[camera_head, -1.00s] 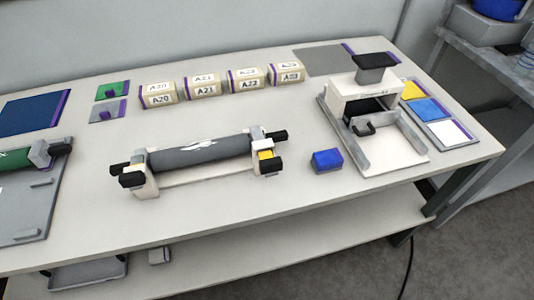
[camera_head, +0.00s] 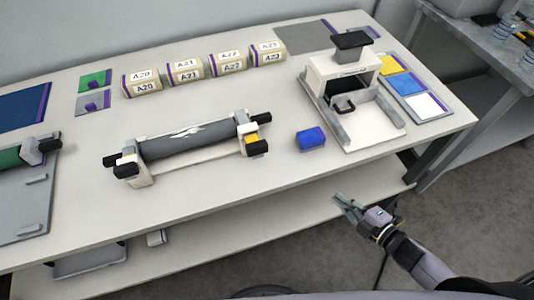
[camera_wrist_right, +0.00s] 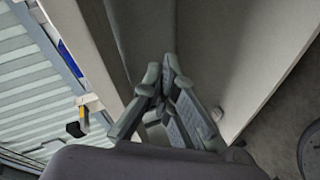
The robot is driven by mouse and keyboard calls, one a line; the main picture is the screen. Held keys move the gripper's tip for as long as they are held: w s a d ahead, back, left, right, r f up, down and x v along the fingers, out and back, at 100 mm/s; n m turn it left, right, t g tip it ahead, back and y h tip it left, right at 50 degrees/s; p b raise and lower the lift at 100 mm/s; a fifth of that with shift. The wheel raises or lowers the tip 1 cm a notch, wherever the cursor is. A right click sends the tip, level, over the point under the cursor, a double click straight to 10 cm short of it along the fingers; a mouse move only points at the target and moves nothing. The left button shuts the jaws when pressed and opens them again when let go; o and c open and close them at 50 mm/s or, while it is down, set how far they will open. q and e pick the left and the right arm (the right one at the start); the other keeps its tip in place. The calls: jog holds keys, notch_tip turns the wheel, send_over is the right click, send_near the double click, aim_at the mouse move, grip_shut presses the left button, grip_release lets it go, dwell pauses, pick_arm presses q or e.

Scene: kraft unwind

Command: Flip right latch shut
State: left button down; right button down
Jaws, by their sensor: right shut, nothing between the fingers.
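The unwind stand (camera_head: 190,166) on the table holds a dark grey roll (camera_head: 190,142) across two white end supports. At its right end support (camera_head: 243,130) are two black pieces, one at the back (camera_head: 261,118) and one at the front (camera_head: 257,148), with a yellow patch (camera_head: 251,137) between them. I cannot tell which black piece is the latch, or whether it is closed. My right gripper (camera_head: 342,201) is shut and empty, in front of the table edge and apart from the stand. Its fingers meet in the right wrist view (camera_wrist_right: 168,72). My left gripper is not in view.
A blue block (camera_head: 311,139) and a white press-like fixture (camera_head: 342,75) stand right of the stand. Several labelled boxes (camera_head: 186,70) line the back. A green roll (camera_head: 12,157) lies at the left. A lower shelf (camera_head: 290,215) runs beneath the tabletop.

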jog(key=s+a+r+n+g+y, duration=0.1)
jog(key=s+a+r+n+y, duration=0.1)
jog(key=r, duration=0.4)
jog(key=s+a+r+n+g+y+p, duration=0.1)
jog(key=s+a+r+n+y, duration=0.1)
jog(key=a+r+n, duration=0.3)
jog(key=s+a+r+n+g+y, duration=0.1)
jog(key=s+a+r+n+y, duration=0.2)
jog(key=r, duration=0.6)
jog(key=shift+a+y, duration=0.6)
jog(key=shift+a, duration=0.25)
jog(key=shift+w+a+r+p, duration=0.1)
jog(key=shift+w+p, duration=0.05)
jog(key=shift+p, duration=0.15)
jog(key=w+d+p+x, duration=0.1)
jog(key=p+x, duration=0.3)
jog(key=x, duration=0.8)
jog(key=shift+w, duration=0.75)
jog(key=shift+a, duration=0.1)
